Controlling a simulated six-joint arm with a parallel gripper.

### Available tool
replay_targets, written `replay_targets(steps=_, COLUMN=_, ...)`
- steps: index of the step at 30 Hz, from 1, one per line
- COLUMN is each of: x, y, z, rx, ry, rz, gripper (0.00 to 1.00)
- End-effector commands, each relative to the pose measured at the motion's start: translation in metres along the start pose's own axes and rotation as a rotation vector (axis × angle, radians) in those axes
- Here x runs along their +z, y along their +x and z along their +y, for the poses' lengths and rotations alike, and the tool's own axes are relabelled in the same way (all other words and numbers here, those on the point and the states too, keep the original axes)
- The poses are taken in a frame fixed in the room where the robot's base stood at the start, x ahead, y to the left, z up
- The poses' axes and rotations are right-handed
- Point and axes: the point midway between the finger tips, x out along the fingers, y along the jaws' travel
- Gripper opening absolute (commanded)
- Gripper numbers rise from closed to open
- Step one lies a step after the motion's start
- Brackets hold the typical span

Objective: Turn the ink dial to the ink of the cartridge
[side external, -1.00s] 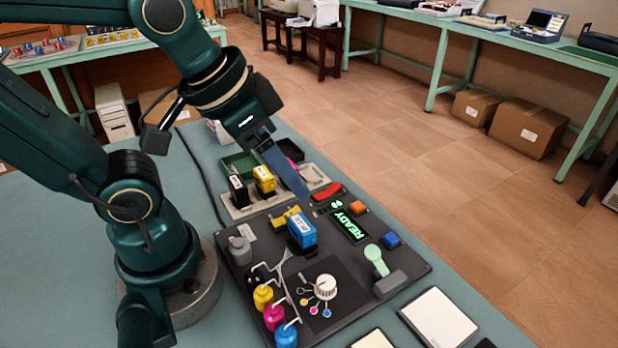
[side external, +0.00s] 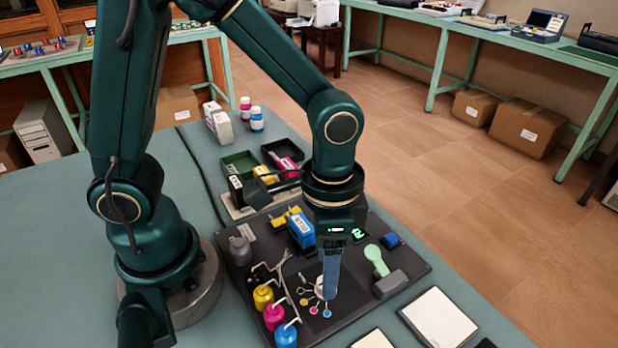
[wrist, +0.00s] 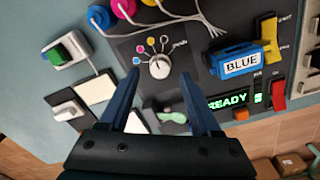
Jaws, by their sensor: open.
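The ink dial is a white knob (wrist: 159,68) on a dark panel. Blue, magenta, yellow and pale marks fan around its far and left sides in the wrist view. I cannot tell clearly which mark its pointer faces. The blue cartridge (wrist: 240,62), labelled BLUE, sits in its holder to the right of the dial; it also shows in the side view (side external: 301,229). My gripper (wrist: 160,75) is open and empty, its fingers on either side of the dial in the wrist view. In the side view my gripper (side external: 330,294) points down and hides most of the knob.
Yellow (side external: 263,297), magenta (side external: 274,317) and blue (side external: 286,335) ink bottles with tubes stand left of the dial. A green READY display (wrist: 228,100), a red switch (wrist: 278,93) and a pale green lever (side external: 376,260) are nearby. More cartridges lie in trays behind.

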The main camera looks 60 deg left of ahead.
Motion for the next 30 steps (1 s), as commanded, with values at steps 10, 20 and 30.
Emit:
replay_targets(steps=10, x=0.0, y=0.025, z=0.0, rx=0.0, ry=0.0, rz=0.001, gripper=0.64)
replay_targets(steps=20, x=0.0, y=0.025, z=0.0, rx=0.0, ry=-0.001, rz=0.002, gripper=0.14)
replay_targets(steps=30, x=0.0, y=0.025, z=0.0, rx=0.0, ry=-0.021, rz=0.002, gripper=0.0)
